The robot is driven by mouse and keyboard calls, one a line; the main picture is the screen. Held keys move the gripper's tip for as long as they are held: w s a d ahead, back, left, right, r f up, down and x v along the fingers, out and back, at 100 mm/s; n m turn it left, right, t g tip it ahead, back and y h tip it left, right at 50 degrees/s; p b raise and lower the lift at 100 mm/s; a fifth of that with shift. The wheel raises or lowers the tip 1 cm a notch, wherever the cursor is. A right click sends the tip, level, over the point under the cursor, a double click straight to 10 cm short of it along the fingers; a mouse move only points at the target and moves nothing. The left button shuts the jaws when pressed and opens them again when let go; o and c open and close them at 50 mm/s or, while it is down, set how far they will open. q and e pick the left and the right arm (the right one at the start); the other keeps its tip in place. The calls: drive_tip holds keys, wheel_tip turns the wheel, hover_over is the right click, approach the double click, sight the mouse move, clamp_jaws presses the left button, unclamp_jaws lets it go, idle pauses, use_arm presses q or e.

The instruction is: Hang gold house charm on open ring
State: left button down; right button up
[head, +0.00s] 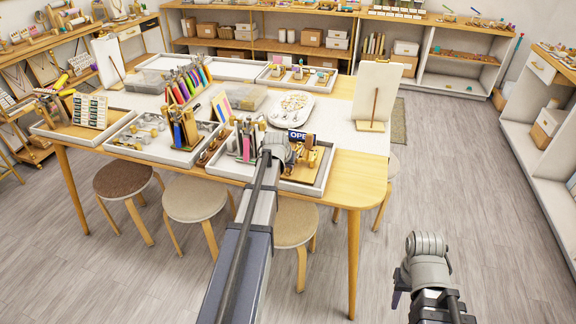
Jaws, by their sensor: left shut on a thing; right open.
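My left gripper (281,150) is over the front right tray (318,183) of the work table, at the end of my outstretched arm. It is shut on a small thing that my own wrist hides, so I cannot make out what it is. I cannot pick out the gold house charm or the open ring at this size. A wooden stand (309,150) and a blue sign reading OPEN (300,136) are just right of my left wrist. My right gripper (400,287) is open, low over the floor right of the table, mostly hidden by its own wrist.
The front middle tray (190,157) holds upright pliers and small parts. A white palette-like tray (291,107) lies behind my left wrist. A board on an easel (376,92) stands at the table's right. Stools (195,201) are along the front. The floor to the right is clear.

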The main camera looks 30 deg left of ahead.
use_arm(q)
drive_tip(key=shift+f, duration=0.25)
idle(0.4)
drive_tip(key=c, duration=0.9)
unclamp_jaws()
drive_tip(key=shift+s+r, duration=0.1)
drive_tip(key=shift+r, duration=0.05)
drive_tip(key=shift+p+v, duration=2.3)
drive_tip(key=shift+v, duration=0.6)
drive_tip(key=p+v, duration=0.6)
drive_tip(key=v, duration=0.1)
drive_tip(key=shift+s+d+r, duration=0.1)
drive_tip(key=shift+s+r, duration=0.15)
drive_tip(key=shift+r, duration=0.05)
